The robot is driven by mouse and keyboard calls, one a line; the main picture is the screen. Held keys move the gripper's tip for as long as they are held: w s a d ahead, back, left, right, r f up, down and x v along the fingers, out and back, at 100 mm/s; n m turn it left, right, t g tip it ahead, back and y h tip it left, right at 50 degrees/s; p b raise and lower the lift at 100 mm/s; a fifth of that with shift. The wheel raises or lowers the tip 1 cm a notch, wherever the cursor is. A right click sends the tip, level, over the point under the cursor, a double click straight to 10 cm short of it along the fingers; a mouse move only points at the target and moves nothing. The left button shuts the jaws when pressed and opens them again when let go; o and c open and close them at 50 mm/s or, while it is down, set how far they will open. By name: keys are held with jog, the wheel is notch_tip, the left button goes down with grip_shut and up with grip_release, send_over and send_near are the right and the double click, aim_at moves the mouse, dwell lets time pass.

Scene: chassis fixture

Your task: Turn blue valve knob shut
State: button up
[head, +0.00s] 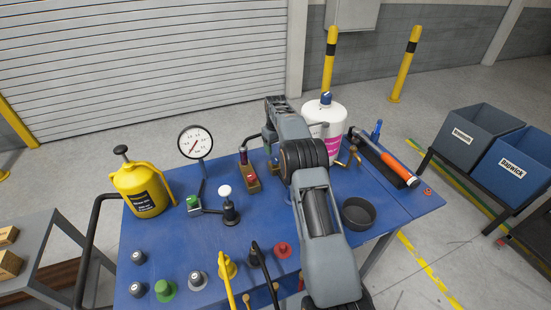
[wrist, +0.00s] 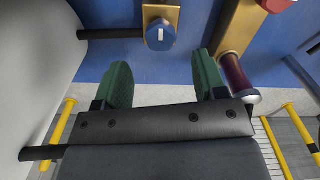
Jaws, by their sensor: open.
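The blue valve knob (wrist: 161,34) with a white pointer line sits on a brass body at the top of the wrist view. Its line runs up and down in that view. My gripper (wrist: 164,72) is open. Its two green fingers are spread wide with nothing between them, and the knob shows beyond their tips, roughly centred and apart from them.
A red valve (head: 251,184) with an upright maroon handle (wrist: 236,74) stands close beside the right finger in the wrist view. A white tank (head: 335,125) stands right of my arm. A gauge (head: 195,142), yellow can (head: 142,192) and dark bowl (head: 356,214) are on the bench (head: 180,235).

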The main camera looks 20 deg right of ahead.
aim_at(276, 158)
jog(key=shift+f+p, duration=0.6)
jog(key=shift+f, duration=2.55)
jog(key=shift+c, duration=0.5)
jog(key=c, duration=0.8)
